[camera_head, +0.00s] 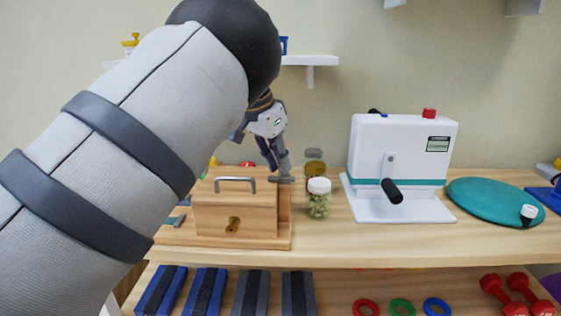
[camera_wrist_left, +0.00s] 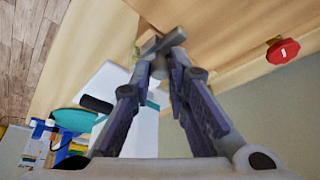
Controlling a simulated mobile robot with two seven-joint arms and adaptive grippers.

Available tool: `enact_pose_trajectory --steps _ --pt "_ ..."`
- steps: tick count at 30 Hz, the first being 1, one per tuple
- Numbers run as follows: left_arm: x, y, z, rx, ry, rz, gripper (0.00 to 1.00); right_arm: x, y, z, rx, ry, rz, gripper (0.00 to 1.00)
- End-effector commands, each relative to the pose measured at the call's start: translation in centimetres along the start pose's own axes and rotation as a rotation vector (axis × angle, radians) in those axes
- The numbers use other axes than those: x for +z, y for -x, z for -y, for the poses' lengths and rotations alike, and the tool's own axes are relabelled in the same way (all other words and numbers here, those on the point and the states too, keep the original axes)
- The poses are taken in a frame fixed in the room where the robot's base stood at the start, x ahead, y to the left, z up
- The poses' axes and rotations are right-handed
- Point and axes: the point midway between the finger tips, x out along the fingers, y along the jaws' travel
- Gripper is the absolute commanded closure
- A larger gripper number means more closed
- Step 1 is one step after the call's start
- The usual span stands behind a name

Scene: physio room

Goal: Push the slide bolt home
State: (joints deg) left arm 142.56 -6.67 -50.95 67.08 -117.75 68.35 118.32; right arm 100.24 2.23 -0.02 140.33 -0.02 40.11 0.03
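A light wooden box (camera_head: 235,215) with a grey bar handle and a brass keyhole plate stands on the wooden bench. The slide bolt (camera_head: 281,180) is a small grey metal part at the right end of the box top, partly hidden by my fingers. My left gripper (camera_head: 277,168) points down onto it from above. In the left wrist view the fingers of my left gripper (camera_wrist_left: 162,48) converge around a small rounded grey knob of the slide bolt (camera_wrist_left: 160,68) and look shut on it. How far the bolt sits in its seat is hidden. My right gripper is not in view.
A white-lidded jar (camera_head: 318,203) stands close right of the box, with an amber jar (camera_head: 315,164) behind. A white machine (camera_head: 402,150) with a black crank stands further right, then a teal disc (camera_head: 490,202). A red object (camera_wrist_left: 282,51) lies behind the box.

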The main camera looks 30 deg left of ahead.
Motion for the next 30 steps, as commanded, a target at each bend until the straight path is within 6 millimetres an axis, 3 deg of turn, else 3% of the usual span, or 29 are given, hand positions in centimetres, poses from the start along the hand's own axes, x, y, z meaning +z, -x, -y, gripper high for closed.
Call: enact_pose_trajectory --steps 1,3,13,24,30 --pt "0.2 0.2 0.4 -0.011 0.003 0.002 0.76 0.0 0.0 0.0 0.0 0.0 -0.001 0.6" --pt "0.2 0.2 0.4 -0.01 0.003 0.002 0.64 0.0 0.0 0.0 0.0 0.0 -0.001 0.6" --pt "0.1 0.6 0.2 -0.007 0.001 0.0 0.64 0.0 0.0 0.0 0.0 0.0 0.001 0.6" --pt "0.1 9.7 0.3 -0.009 0.002 -0.001 0.64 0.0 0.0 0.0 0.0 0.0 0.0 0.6" --pt "0.1 12.0 0.3 -0.008 0.003 0.001 0.64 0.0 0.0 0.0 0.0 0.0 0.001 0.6"
